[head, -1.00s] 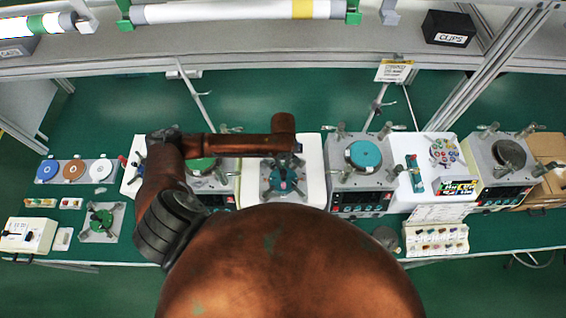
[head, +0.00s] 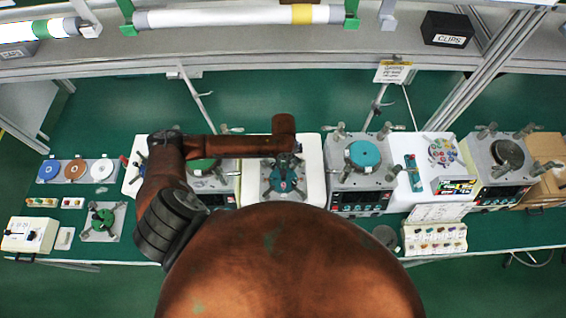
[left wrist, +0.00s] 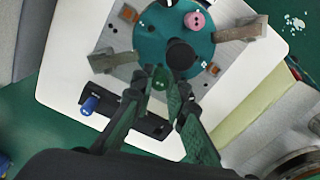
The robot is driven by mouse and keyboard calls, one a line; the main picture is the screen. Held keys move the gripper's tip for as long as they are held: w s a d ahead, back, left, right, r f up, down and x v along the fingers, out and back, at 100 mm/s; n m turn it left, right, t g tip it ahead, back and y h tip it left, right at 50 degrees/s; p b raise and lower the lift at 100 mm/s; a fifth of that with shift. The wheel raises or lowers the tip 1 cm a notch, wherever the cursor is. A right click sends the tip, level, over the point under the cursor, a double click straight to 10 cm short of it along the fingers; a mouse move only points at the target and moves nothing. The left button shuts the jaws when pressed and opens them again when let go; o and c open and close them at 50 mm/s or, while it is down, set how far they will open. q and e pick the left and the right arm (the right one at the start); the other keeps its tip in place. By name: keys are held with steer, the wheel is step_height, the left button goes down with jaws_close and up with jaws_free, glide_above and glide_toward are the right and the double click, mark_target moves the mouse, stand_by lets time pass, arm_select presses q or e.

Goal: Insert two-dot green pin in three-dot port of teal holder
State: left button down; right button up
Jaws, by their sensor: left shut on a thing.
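The teal holder (head: 283,186) is a round disc on a grey plate over a white base, in the middle of the bench. In the left wrist view the teal disc (left wrist: 150,42) carries a pink pin (left wrist: 195,20) and a dark round post near its centre (left wrist: 181,54). My left gripper (left wrist: 163,84) is over the near edge of the disc, shut on a small green pin (left wrist: 160,77). The pin's dots are too small to count. Its lower end and the port marks cannot be made out. My right gripper is not in view.
Metal clamps (left wrist: 240,29) flank the disc. A blue knob (left wrist: 90,104) stands on a dark strip at its near side. Another teal-topped machine (head: 365,154) stands to the right, and a green-topped one (head: 203,164) to the left. A shelf rail (head: 250,62) runs behind.

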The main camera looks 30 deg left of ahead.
mark_target(284, 165)
arm_select(q)
steer(key=shift+f, duration=1.2)
stand_by(0.3)
steer(key=c, duration=1.8)
jaws_free()
steer(key=shift+f, duration=0.1)
step_height(284, 165, up, 12)
steer(key=shift+r, duration=0.15)
